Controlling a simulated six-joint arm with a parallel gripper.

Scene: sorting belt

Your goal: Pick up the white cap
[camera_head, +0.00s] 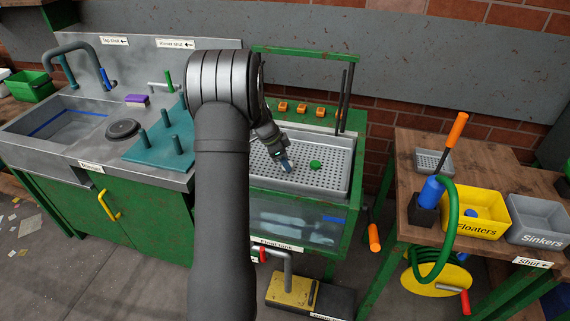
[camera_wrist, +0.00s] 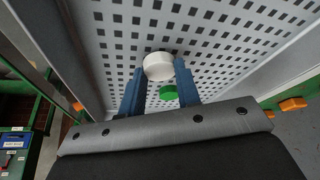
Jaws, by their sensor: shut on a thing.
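The white cap (camera_wrist: 158,66) is a short round disc. In the wrist view it sits between the fingertips of my gripper (camera_wrist: 160,84), whose blue fingers are shut on it. I cannot tell whether it touches the perforated tray (camera_head: 337,183) or is just above it. In the head view my gripper (camera_head: 285,166) is low over the tray's left-middle part, and the white cap is hard to make out there. A green cap (camera_head: 315,165) lies on the tray to the right of my gripper; it also shows in the wrist view (camera_wrist: 168,92).
The tray has raised rims and stands in a green frame, with orange knobs (camera_head: 300,108) behind it. A sink (camera_head: 65,122) and a teal peg rack (camera_head: 160,150) are at left. A yellow "Floaters" bin (camera_head: 497,232) and a grey "Sinkers" bin (camera_head: 540,238) stand at right.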

